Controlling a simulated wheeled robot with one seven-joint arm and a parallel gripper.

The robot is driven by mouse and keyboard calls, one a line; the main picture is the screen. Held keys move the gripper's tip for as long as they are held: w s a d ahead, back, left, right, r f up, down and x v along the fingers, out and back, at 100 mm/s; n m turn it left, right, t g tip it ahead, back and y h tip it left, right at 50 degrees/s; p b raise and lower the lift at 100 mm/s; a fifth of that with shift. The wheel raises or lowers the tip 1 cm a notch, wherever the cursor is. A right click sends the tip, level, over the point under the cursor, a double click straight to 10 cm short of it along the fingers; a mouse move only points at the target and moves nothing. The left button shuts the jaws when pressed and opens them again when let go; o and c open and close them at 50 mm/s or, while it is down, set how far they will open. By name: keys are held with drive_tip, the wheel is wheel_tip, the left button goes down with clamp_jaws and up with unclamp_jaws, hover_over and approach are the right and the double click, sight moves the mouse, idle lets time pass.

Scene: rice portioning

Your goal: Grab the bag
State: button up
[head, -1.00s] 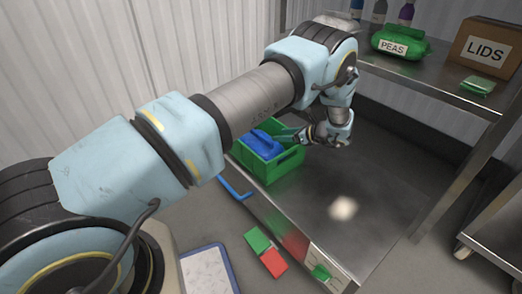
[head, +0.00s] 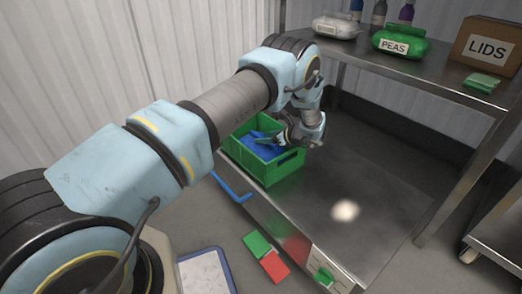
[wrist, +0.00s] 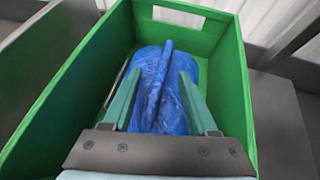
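A blue bag (wrist: 150,75) with a raised ridge along its top lies inside a green crate (wrist: 232,85). In the head view the crate (head: 270,172) stands on a steel surface, and part of the blue bag (head: 256,143) shows inside it. My gripper (wrist: 158,80) is open, its two green fingers reaching into the crate. One finger is on each side of the bag's ridge, with a visible gap to it. I cannot tell whether the fingertips touch the bag's body. In the head view my gripper (head: 264,137) is low over the crate.
A white bag (head: 336,27), a green bag labelled PEAS (head: 400,43), several bottles and a cardboard box labelled LIDS (head: 484,45) stand on the upper shelf (head: 440,82). The steel surface (head: 365,185) right of the crate is clear. The crate walls surround my fingers.

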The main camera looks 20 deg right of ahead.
clamp_jaws()
idle(1.1)
drive_tip(key=shift+r, duration=0.1)
